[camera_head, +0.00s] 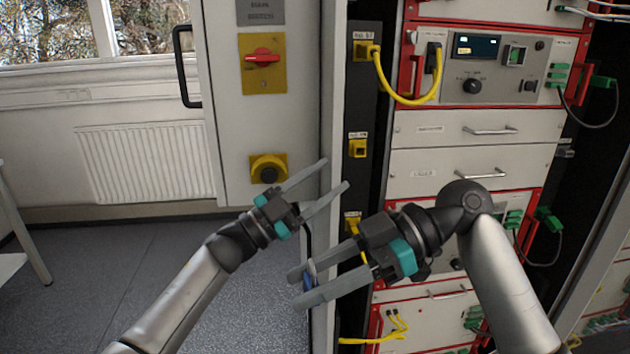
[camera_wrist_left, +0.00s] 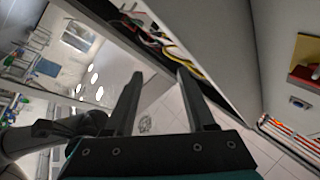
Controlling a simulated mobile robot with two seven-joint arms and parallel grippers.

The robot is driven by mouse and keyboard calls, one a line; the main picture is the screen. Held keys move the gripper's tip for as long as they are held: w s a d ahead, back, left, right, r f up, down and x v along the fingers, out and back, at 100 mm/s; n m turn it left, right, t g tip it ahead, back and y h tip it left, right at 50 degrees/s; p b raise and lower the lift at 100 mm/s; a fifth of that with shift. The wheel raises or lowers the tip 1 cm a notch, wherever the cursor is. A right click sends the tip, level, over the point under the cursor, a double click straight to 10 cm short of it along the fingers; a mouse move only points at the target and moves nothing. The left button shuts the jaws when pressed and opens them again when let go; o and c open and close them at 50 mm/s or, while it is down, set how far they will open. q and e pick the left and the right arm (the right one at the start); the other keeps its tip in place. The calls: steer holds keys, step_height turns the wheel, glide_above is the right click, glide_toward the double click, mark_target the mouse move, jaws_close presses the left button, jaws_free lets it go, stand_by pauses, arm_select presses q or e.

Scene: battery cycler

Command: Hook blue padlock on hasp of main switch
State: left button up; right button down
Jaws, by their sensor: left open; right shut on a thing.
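The main switch (camera_head: 263,58) is a red handle on a yellow plate, under a grey label on the pale cabinet door in the head view. I cannot make out its hasp. My right gripper (camera_head: 294,289) is shut on the blue padlock (camera_head: 308,283), low in front of the cabinet edge. The fingers cover most of the padlock, and its shackle is not clear. My left gripper (camera_head: 336,173) is open and empty, above the right one and below the switch. Its two spread fingers also show in the left wrist view (camera_wrist_left: 159,74), with nothing between them.
A yellow-and-black knob (camera_head: 268,168) sits below the switch, close to my left gripper. A black door handle (camera_head: 186,66) stands out at the door's left. The red-framed rack (camera_head: 475,130) with yellow and green cables is on the right. Open floor (camera_head: 80,270) lies at left.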

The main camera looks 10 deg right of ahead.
arm_select(q)
steer(key=s+d+r+m+g, duration=0.6)
steer(key=s+r+m+g, duration=0.3)
steer(key=m+g, duration=0.15)
steer(key=s+d+r+m+g+y, duration=0.2)
steer(key=s+m+g+y, duration=0.1)
steer(key=s+g+y, duration=0.15)
steer(key=t+y, duration=0.7)
steer(key=y, duration=1)
glide_above(315, 274)
steer(key=w, duration=0.1)
steer(key=f, duration=0.2)
steer(key=shift+m, duration=0.25)
steer(key=f, duration=1.1)
steer(key=shift+w+f, duration=0.2)
steer(key=shift+f, duration=0.1)
